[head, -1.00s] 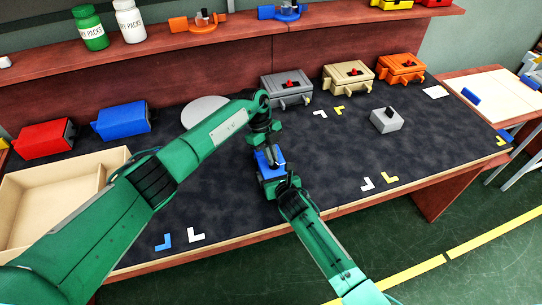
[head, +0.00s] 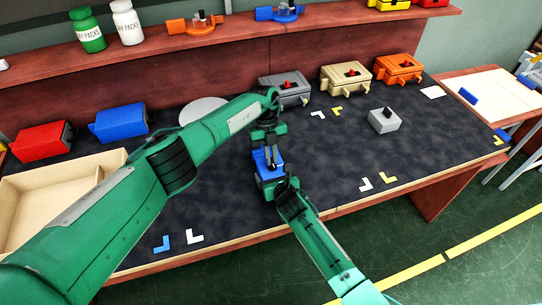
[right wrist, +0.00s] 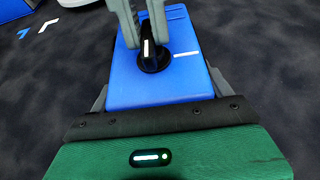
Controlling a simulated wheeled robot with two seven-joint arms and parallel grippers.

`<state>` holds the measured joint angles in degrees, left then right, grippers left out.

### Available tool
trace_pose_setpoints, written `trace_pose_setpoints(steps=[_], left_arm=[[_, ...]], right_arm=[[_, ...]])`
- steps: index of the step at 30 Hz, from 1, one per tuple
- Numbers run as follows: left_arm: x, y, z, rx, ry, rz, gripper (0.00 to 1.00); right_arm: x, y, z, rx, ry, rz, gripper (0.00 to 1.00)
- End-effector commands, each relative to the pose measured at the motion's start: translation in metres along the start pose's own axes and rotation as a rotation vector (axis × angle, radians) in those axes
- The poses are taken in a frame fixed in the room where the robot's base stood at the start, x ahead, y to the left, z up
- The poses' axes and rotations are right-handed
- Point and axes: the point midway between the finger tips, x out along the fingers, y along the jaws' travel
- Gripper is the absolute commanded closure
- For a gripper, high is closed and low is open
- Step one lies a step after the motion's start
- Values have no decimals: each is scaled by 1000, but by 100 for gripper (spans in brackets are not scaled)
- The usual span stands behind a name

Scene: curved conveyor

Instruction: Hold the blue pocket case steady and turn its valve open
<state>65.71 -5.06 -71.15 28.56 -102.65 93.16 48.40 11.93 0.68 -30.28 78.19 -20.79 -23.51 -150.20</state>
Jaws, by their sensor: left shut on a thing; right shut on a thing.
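The blue pocket case (head: 262,163) sits on the dark mat, near the middle of the bench. My right gripper (head: 271,178) is shut on the case from the front; in the right wrist view its grey fingers flank the case body (right wrist: 165,92). The black valve (right wrist: 153,64) is on top of the case, its handle bearing a white stripe. My left gripper (head: 269,157) reaches down from above and is shut on the valve handle; its fingers cover part of it. In the right wrist view the stripe points roughly away from my right gripper, while a white mark on the case lies to the right.
Red (head: 42,142) and blue (head: 121,122) cases lie at left, behind a wooden tray (head: 62,180). Grey (head: 285,91), beige (head: 346,77) and orange (head: 398,70) cases stand at the back. A small grey case (head: 384,120) is at right. Mat around the held case is clear.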

Motion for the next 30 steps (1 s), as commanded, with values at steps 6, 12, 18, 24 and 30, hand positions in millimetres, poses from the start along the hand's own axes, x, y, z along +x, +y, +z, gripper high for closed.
trace_pose_setpoints(steps=[6, 12, 18, 24, 30], left_arm=[[0, 0, 0, 1, -1, 0, 100], [0, 0, 0, 0, -1, 0, 69], [0, 0, 0, -1, 0, 0, 69], [-10, 0, 0, -1, -2, -1, 69], [-48, 0, 1, -2, -4, -1, 69]], right_arm=[[0, 1, 0, 0, -1, 1, 55], [0, 1, 0, 0, -1, 1, 55], [0, 0, 0, 0, 0, 1, 55], [0, 0, 0, 0, 0, 0, 55], [0, 0, 0, 0, 0, 0, 55]])
